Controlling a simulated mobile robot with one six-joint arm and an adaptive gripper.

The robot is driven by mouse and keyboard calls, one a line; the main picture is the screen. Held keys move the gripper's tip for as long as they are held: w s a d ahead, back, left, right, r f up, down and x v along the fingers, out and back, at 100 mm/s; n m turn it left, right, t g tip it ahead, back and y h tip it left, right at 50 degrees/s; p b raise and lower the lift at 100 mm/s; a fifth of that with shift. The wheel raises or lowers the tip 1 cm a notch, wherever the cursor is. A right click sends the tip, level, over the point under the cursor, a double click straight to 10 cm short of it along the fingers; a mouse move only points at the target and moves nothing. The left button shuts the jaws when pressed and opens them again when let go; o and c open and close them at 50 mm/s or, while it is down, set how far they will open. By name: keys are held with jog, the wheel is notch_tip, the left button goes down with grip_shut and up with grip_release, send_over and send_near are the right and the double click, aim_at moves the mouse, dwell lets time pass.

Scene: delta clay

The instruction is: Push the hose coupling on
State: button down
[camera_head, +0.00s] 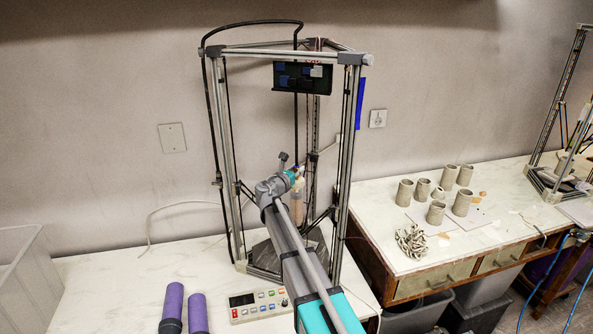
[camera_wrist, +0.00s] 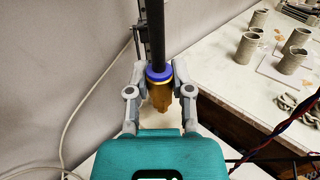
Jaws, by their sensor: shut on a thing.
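The hose coupling (camera_wrist: 158,75) shows in the wrist view as a blue collar with a yellow rim at the lower end of a black hose (camera_wrist: 157,30). My gripper (camera_wrist: 159,73) has one finger on each side of it and is shut on it. An amber part (camera_wrist: 160,98) sits directly below the collar; whether the two are joined or only touching I cannot tell. In the head view my gripper (camera_head: 297,173) is inside the printer frame (camera_head: 228,160), and the black hose (camera_head: 296,120) comes down to it from above. The coupling itself is mostly hidden there.
A control panel (camera_head: 258,304) and purple tubes (camera_head: 172,302) lie in front of the printer. A grey bin (camera_head: 28,270) stands at the left. Several clay cups (camera_head: 436,212) stand on the right-hand table. The frame's upright posts surround my arm closely.

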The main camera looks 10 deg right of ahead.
jog(key=shift+c, duration=2.4)
grip_release()
jog(key=shift+w, duration=0.1)
jog(key=v, duration=1.2)
jog(key=shift+d, duration=0.1)
